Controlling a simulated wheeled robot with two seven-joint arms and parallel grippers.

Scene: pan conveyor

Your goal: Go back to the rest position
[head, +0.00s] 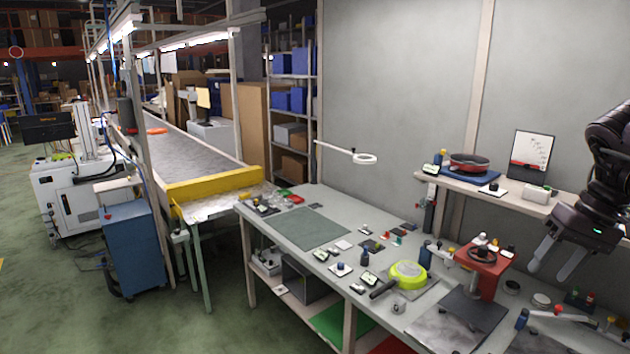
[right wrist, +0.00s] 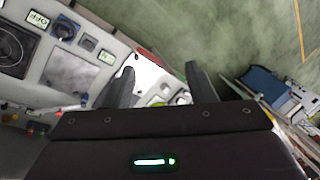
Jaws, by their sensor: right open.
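My right gripper (head: 556,262) hangs at the right edge in the head view, above the right part of the workbench. Its two fingers are apart with nothing between them. In the right wrist view the fingers (right wrist: 160,86) are also spread and empty, with bench and floor beyond. My left gripper is in neither view. A yellow-green pan (head: 407,274) with a dark handle lies on the workbench (head: 262,208), apart from my right gripper. A red pan (head: 469,162) sits on a blue scale on the raised shelf.
A red press-like device (head: 482,268) with a dark wheel stands below and left of my right gripper. The shelf (head: 535,205) runs close behind it. A conveyor (head: 190,150) with a yellow end bar (head: 215,182) is at left.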

